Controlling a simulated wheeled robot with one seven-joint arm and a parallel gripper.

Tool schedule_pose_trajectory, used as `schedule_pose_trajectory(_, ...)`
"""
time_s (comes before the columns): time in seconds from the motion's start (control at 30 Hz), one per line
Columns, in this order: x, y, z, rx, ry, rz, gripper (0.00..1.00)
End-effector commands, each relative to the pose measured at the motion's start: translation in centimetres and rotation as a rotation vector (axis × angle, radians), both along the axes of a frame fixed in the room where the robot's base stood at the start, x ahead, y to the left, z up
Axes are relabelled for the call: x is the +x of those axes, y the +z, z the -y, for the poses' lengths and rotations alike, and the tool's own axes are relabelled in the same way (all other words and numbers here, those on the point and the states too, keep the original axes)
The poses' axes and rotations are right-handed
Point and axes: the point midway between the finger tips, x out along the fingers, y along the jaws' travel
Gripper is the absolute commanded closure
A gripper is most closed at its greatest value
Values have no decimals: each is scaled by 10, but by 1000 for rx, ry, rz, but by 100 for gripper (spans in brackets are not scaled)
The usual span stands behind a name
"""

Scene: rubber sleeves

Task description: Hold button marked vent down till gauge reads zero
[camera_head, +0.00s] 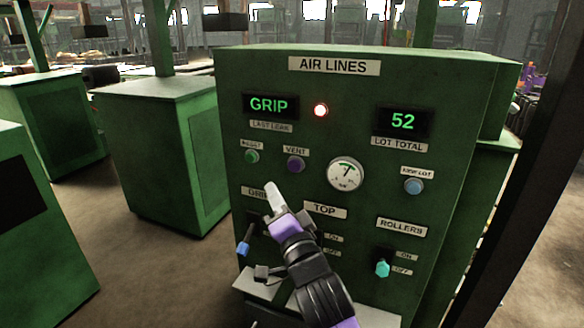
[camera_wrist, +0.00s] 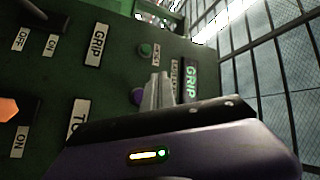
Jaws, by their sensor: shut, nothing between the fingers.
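The purple button (camera_head: 296,164) under the VENT label (camera_head: 296,151) is on the green panel. It shows partly in the wrist view (camera_wrist: 137,96), beside my fingers. The round white gauge (camera_head: 346,173) is right of it. Its dark needle stands off to one side of the lower scale, near the top; I cannot read the figure. My gripper (camera_head: 271,190) is shut and empty, its pale fingertips below and left of the VENT button in the head view, with a visible gap. The fingers (camera_wrist: 158,88) are together in the wrist view.
A green button (camera_head: 252,156) is left of VENT, and a blue button (camera_head: 413,186) is far right. Levers with blue (camera_head: 243,249) and teal (camera_head: 382,268) handles stick out below. Displays read GRIP (camera_head: 269,105) and 52 (camera_head: 402,121).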

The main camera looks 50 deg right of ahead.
Motion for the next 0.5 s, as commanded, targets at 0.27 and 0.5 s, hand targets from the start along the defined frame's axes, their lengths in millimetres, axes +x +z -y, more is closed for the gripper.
schedule_pose_trajectory(0.27,4,2,9,-1,-1,-3,100)
schedule_pose_trajectory(0.5,13,2,37,-1,-3,-1,100)
